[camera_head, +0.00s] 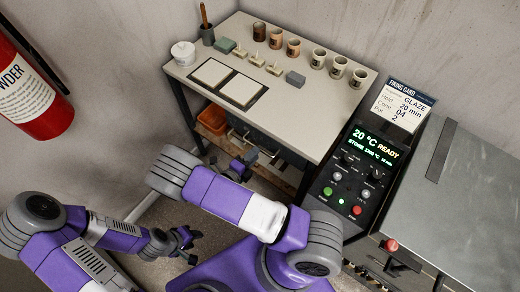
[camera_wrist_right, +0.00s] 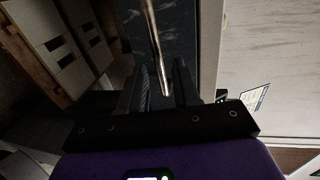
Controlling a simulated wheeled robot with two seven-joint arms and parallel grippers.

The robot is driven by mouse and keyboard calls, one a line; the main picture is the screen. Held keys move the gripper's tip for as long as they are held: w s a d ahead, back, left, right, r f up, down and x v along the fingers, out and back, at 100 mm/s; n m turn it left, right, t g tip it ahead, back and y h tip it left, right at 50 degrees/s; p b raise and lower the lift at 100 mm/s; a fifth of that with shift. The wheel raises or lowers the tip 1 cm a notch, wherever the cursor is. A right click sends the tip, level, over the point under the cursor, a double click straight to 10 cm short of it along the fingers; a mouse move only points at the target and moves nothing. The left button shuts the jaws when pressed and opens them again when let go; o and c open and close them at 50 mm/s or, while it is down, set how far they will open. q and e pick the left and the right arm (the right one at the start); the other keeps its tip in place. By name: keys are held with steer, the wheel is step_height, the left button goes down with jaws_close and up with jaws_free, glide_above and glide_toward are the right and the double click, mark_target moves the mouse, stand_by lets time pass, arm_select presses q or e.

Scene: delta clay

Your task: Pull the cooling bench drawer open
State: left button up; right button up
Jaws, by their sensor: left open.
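The cooling bench (camera_head: 318,110) stands against the back wall in the head view. Its dark drawer front (camera_wrist_right: 188,35) sits under the top, and the drawer looks closed. A metal bar handle (camera_wrist_right: 154,42) runs along that front in the right wrist view. My right gripper (camera_head: 243,164) is low at the bench front, partly hidden by its own arm. In the right wrist view its fingers (camera_wrist_right: 165,90) stand apart, with the handle's near end between them; contact is unclear. My left gripper (camera_head: 187,245) is open and empty, left of the bench and away from it.
Cups, small blocks, two white tiles and a white jar (camera_head: 184,53) stand on the bench top. An orange bin (camera_head: 212,118) is on the shelf below. A control panel (camera_head: 355,175) and a grey kiln top (camera_head: 470,190) are at right. A fire extinguisher (camera_head: 32,95) hangs left.

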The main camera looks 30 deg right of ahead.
steer(key=shift+b+x, duration=0.4)
steer(key=shift+x, duration=1.8)
steer(key=shift+c, duration=0.5)
jaws_close()
